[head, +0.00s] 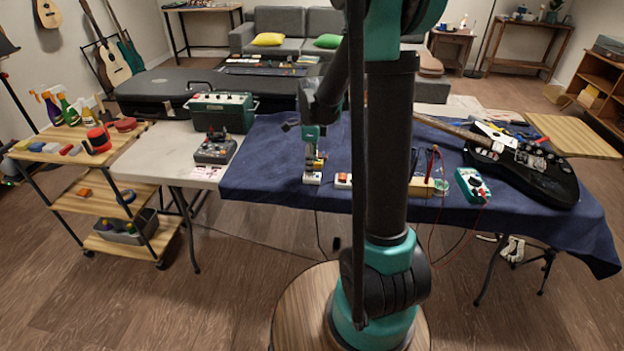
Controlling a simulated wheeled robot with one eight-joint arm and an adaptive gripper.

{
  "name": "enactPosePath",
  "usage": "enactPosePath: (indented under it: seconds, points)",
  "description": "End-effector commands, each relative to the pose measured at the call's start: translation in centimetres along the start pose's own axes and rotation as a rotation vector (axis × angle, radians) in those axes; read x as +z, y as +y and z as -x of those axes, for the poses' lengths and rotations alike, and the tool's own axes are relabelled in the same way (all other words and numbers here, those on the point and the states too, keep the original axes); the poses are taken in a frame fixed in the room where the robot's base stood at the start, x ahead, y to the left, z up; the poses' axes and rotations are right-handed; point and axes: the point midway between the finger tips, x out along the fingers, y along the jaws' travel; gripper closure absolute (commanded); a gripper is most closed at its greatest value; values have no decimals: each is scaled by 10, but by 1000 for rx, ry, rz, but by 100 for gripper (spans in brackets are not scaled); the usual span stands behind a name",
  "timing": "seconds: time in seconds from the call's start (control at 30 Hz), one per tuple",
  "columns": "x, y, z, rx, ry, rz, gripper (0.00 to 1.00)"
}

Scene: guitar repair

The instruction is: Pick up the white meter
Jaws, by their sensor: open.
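A white meter with a teal face and a round dial (472,184) lies on the blue cloth, right of my arm's column and left of the black guitar. Red leads run from it. My gripper (313,163) points down over the left part of the cloth, well to the left of the meter. It is open. Its fingertips are small here, close to a small white block (312,178) at the cloth's front edge; I cannot tell whether they touch it.
A black electric guitar (535,172) lies right of the meter. A wooden holder with upright tools (421,187) stands left of it. A green amplifier (222,111) and a grey pedal (214,149) stand on the bare left tabletop. My column hides part of the cloth.

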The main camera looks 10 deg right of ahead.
Motion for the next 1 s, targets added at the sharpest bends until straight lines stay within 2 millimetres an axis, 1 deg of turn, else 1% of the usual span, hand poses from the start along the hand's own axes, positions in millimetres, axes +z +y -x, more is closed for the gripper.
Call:
enactPosePath:
  seconds: [0.3, 0.4, 0.67, 0.77, 1.0]
  points:
    - [-1, -4, -40, 0, 0, 0, 38]
    - [-1, -4, -48, 0, 0, 0, 38]
    - [-1, -4, -50, 0, 0, 0, 38]
    - [-1, -4, -50, 0, 0, 0, 48]
    - [-1, -4, -50, 0, 0, 0, 78]
